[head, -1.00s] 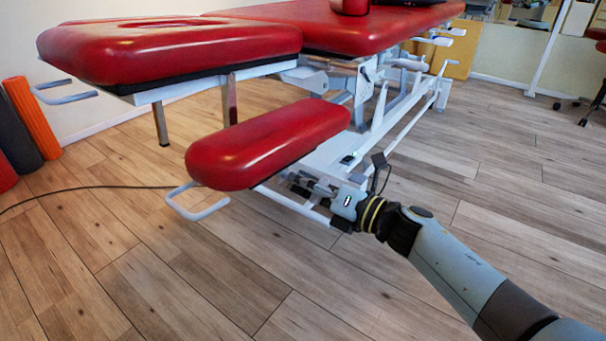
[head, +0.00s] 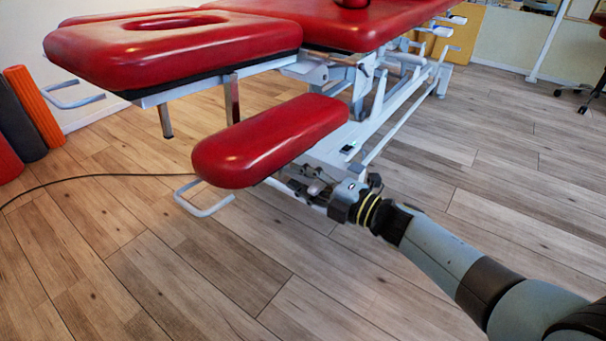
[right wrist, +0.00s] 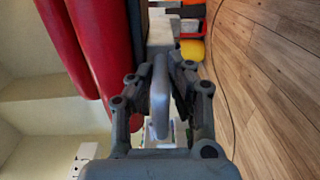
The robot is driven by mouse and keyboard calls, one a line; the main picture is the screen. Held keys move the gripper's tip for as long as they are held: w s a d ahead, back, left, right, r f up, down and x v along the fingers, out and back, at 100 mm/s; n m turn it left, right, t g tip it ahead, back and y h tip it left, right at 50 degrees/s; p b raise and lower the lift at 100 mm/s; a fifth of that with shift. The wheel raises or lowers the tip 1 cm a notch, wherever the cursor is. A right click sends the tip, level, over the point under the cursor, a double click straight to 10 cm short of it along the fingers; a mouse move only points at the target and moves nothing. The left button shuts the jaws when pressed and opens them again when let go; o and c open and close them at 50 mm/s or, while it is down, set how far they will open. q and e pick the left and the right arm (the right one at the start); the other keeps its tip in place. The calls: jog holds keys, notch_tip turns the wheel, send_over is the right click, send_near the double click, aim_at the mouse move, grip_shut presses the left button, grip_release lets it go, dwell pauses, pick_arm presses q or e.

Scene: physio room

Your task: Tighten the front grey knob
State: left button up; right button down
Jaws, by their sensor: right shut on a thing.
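The front grey knob (right wrist: 160,95) shows in the right wrist view as a smooth, light grey, elongated piece between my fingers. My right gripper (right wrist: 161,72) is shut on it, with one dark finger on each side. In the head view my right gripper (head: 313,188) reaches in from the lower right, under the red armrest pad (head: 270,140) of the treatment table. There the knob is small and mostly hidden by the fingers. My left gripper is not in view.
The red headrest (head: 170,50) stands above on the white frame, with a grey handle (head: 205,205) below the armrest. A dark cable (head: 90,177) crosses the floor. Orange and dark rolls (head: 35,105) stand at the left wall. The wooden floor in front is clear.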

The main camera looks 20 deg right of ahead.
jog(key=shift+f+m, duration=0.15)
jog(key=shift+m, duration=0.15)
jog(key=c, duration=1.3)
grip_release()
jog(key=shift+s, duration=0.1)
jog(key=shift+o, duration=0.2)
